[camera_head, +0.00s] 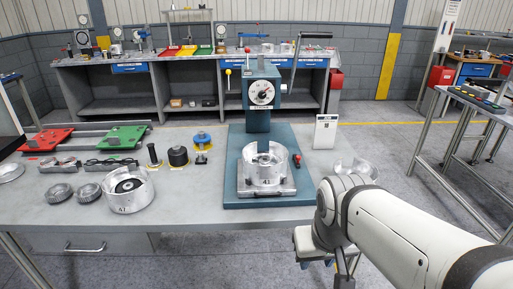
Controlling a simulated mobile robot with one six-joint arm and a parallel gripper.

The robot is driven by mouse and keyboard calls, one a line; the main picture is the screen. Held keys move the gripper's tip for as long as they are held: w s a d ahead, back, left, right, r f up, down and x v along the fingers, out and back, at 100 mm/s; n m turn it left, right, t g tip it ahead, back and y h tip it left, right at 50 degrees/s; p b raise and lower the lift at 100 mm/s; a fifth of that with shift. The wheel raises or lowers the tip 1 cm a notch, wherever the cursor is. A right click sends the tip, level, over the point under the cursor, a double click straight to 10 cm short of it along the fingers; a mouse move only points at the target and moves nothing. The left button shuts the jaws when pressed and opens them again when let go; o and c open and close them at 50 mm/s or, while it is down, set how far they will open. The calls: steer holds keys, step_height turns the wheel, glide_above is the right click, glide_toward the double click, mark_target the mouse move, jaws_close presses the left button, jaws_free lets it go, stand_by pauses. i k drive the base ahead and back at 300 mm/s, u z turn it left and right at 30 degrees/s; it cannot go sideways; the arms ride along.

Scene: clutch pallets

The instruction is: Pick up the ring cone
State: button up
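I cannot tell for certain which part is the ring cone. Three small parts stand in a row on the grey workbench (205,205): a slim black post with a wider foot (152,154), a squat black cylinder with a stem (178,157), and a blue-topped part with yellow (202,142). My arm comes in from the lower right. My gripper (335,268) hangs past the bench's front right, well apart from these parts. Its fingers are mostly hidden by my wrist and the frame edge, so its opening is unclear.
A teal press with a dial (262,92) stands on the bench, a silver drum (264,165) in it. Another drum (128,190), small round metal parts (88,193), and red (48,139) and green (122,137) pallets lie left. A white box (325,131) stands right of the press.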

mark_target(200, 158)
steer(key=z, duration=0.1)
steer(key=k, duration=0.55)
steer(key=u, duration=1.65)
steer(key=i, duration=1.05)
steer(key=z, duration=1)
steer(key=i, duration=1.05)
steer(key=z, duration=0.05)
